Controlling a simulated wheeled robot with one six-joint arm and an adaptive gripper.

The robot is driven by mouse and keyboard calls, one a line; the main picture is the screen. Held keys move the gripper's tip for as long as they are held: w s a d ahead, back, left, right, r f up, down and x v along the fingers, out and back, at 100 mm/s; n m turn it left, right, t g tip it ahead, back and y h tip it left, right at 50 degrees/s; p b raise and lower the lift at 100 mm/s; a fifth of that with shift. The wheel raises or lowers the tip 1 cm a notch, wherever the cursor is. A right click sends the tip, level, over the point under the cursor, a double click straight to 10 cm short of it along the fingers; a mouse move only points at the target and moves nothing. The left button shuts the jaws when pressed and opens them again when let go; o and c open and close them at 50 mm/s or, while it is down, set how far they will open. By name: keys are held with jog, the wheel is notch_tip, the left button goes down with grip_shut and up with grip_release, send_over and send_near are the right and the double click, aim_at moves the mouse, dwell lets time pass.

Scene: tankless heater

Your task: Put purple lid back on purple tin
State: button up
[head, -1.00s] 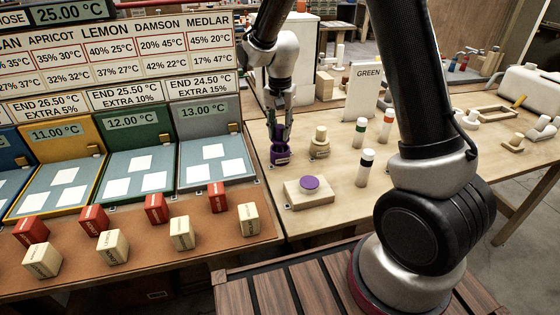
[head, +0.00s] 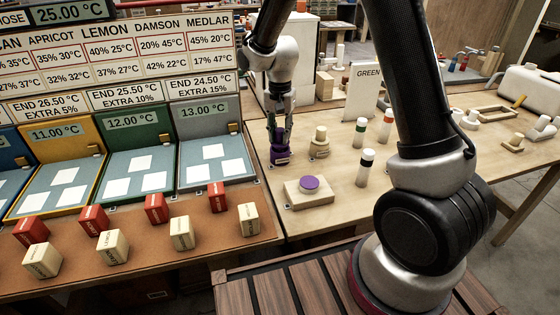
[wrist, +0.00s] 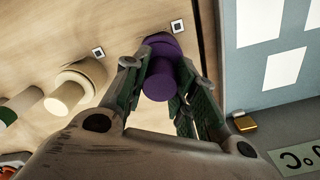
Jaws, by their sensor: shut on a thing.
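The purple tin (head: 279,156) stands upright near the left edge of the wooden table, with a pale label on its front. My gripper (head: 281,134) points down right above it. It is shut on the knob of the purple lid (wrist: 159,83), which also shows between the fingers in the wrist view. The lid is at the tin's mouth and no open gap shows between them. Whether it is fully seated I cannot tell. In the wrist view a wider purple round (wrist: 161,45) shows beyond the knob.
A cream lidded tin (head: 319,146) stands close to the right. A wooden block with a purple-topped disc (head: 309,184) lies in front. Several capped cylinders (head: 365,168) and a GREEN sign (head: 367,90) stand further right. The grey 13.00 °C panel (head: 212,150) is close on the left.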

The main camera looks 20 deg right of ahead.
jog(key=shift+f, duration=0.95)
dwell(0.6)
jog(key=o, duration=1.1)
jog(key=shift+r, duration=0.1)
notch_tip(320, 180, up, 12)
jog(key=shift+f, duration=0.1)
